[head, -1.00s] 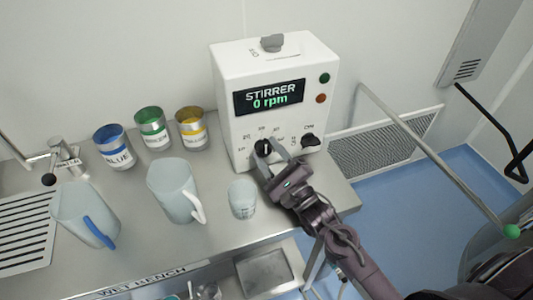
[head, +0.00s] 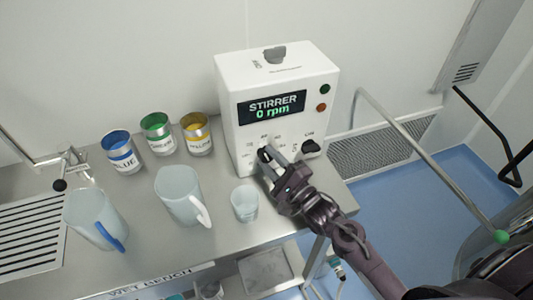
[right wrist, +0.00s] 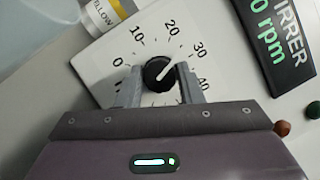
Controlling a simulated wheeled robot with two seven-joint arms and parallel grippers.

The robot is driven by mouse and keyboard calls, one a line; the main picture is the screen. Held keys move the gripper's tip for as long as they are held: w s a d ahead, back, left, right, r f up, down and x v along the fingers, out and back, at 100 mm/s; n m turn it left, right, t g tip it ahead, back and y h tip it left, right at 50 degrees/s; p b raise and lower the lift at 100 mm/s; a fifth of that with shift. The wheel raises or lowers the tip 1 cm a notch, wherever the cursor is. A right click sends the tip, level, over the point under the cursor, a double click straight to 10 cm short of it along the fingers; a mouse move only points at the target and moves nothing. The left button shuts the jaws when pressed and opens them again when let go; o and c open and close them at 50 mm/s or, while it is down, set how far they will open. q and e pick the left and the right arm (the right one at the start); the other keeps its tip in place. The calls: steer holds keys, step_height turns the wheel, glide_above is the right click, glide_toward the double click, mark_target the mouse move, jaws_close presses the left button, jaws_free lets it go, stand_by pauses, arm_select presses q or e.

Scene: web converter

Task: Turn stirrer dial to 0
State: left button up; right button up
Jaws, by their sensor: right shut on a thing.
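The white stirrer box (head: 235,120) stands on the bench, and its display (head: 272,107) reads "STIRRER 0 rpm". Its black dial (right wrist: 159,73) shows in the right wrist view on a scale with 0, 10, 20, 30 and 40 legible. The dial's white pointer line points between 20 and 30, nearer 30. My right gripper (head: 270,160) is shut on the dial, one finger on each side; its fingers also show in the right wrist view (right wrist: 159,84). In the head view the gripper partly covers the dial. My left gripper is not in view.
A second black knob (head: 311,147) sits right of the dial. A small beaker (head: 245,204), a white-handled jug (head: 180,195) and a blue-handled jug (head: 95,215) stand on the bench (head: 150,250). Blue (head: 122,152), green (head: 157,133) and yellow (head: 197,135) cans stand behind.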

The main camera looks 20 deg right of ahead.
steer(key=n+g+p, duration=0.1)
steer(key=n+p, duration=0.1)
steer(key=p, duration=0.1)
steer(key=n+g+p, duration=0.1)
steer(key=n+p, duration=0.1)
steer(key=n, duration=0.1)
steer(key=r+n+g+p, duration=0.1)
steer(key=n+p, duration=0.2)
steer(key=shift+h+p, duration=0.3)
steer(key=n+p, duration=0.1)
steer(key=n+g+h+p, duration=0.1)
steer(key=n+p, duration=0.1)
steer(key=shift+a+r+n+h, duration=0.1)
steer(key=shift+a+n+h, duration=0.05)
steer(key=shift+n+h, duration=0.15)
steer(key=shift+n+g+h+p, duration=0.3)
steer(key=shift+n+p, duration=0.4)
steer(key=shift+p, duration=0.05)
steer(key=shift+n+h, duration=0.4)
steer(key=shift+n, duration=0.2)
steer(key=shift+a+n+h+p, duration=0.1)
steer(key=shift+n+h+p, duration=0.2)
steer(key=shift+n+h, duration=0.5)
steer(key=shift+a+n+h, duration=0.1)
steer(key=shift+n+h, duration=0.8)
steer(key=shift+n, duration=0.6)
